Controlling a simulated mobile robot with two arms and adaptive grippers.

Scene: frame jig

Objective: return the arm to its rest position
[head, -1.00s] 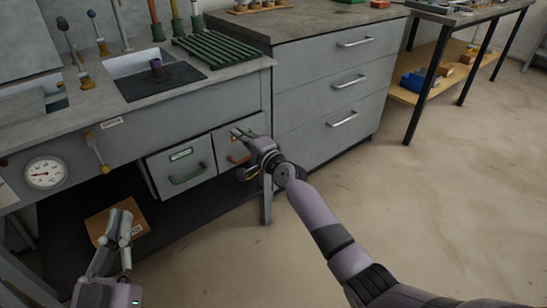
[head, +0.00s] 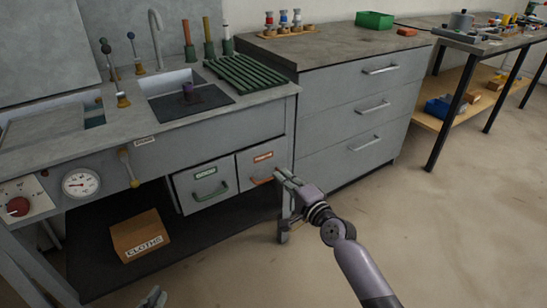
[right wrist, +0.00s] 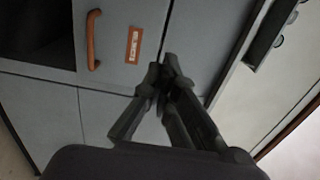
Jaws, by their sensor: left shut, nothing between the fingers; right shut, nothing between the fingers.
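My right gripper (head: 282,176) is in front of the workbench, by the right edge of the drawer with the orange handle (head: 263,180). In the right wrist view its fingers (right wrist: 169,66) are together with nothing between them, below and right of the orange label. My right arm reaches in from the lower right. Only the tips of my left gripper (head: 153,297) show at the bottom edge; it is shut and empty, below the cardboard box in the picture.
A grey drawer with a green handle (head: 209,191) is beside the orange-handled one. A cardboard box marked CLOTHS (head: 138,234) lies on the dark lower shelf (head: 95,262). A grey drawer cabinet (head: 345,115) stands to the right. The floor (head: 460,220) at right is clear.

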